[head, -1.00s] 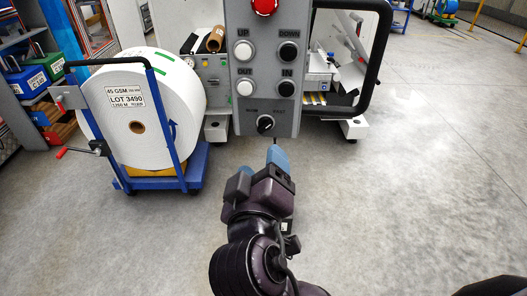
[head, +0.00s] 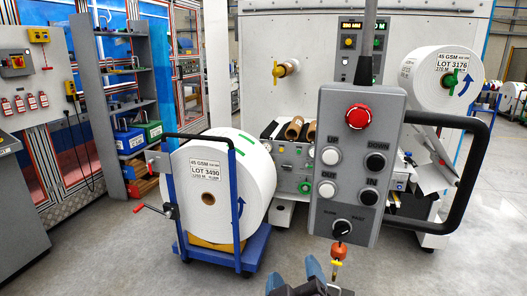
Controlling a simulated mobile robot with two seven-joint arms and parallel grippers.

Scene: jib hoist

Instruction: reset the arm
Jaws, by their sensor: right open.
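My right gripper (head: 295,274) shows at the bottom edge, its blue fingertips apart and nothing seen between them. Most of my right arm is cut off below the frame. The grey control pendant (head: 325,222) hangs above and in front of it, with a red stop button (head: 359,116), UP, DOWN, OUT and IN buttons and a black selector knob (head: 342,228). The gripper appears below the pendant and apart from it. An orange hook-like part (head: 338,252) shows just under the pendant, close to the fingertips in the picture. My left gripper is not in view.
A blue cart (head: 251,250) with a white roll, LOT 3490 (head: 258,186), stands left of the pendant. A black handle loop (head: 478,180) juts out right of the pendant. Behind is a machine bearing roll LOT 3176 (head: 420,85). Shelving stands left; floor is clear at lower right.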

